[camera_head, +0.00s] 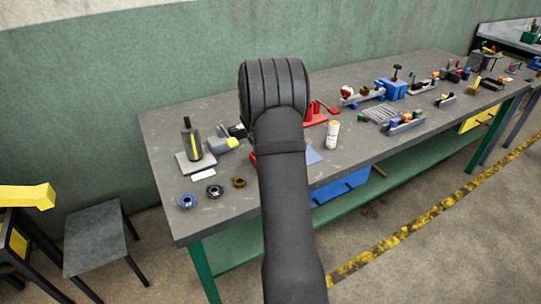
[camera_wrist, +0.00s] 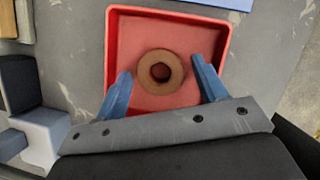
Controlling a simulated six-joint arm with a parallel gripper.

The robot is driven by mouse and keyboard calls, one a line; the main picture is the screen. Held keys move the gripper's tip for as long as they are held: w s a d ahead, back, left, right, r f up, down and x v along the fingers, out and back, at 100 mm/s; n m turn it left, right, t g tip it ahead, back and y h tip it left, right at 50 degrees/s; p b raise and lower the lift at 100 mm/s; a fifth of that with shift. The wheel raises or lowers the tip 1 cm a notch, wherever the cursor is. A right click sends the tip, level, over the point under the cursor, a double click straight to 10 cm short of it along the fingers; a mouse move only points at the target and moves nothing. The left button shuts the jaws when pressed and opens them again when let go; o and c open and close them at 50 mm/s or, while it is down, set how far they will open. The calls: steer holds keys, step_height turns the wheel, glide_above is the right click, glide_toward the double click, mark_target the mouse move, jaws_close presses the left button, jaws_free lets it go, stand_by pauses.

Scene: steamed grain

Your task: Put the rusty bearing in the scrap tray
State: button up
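A brown, rusty-looking ring-shaped bearing (camera_wrist: 150,82) shows in the wrist view, lying flat inside a square red tray (camera_wrist: 226,22). My gripper (camera_wrist: 160,68) is open above the tray, with one blue finger on each side of the bearing. A small gap shows between each finger and the ring. Three other rings sit at the table's left front: a blue-edged one (camera_head: 186,201), a dark one (camera_head: 214,191) and a brownish one (camera_head: 239,183).
Several tools and fixtures stand farther right. Bare tabletop lies around the three rings.

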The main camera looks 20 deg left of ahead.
steer(key=v, duration=1.2)
steer(key=shift+r, duration=0.15)
steer(key=x, duration=1.2)
steer(key=shift+f, duration=0.2)
step_height(320, 180, up, 3)
steer(key=shift+f, duration=0.15)
steer(key=shift+r, duration=0.65)
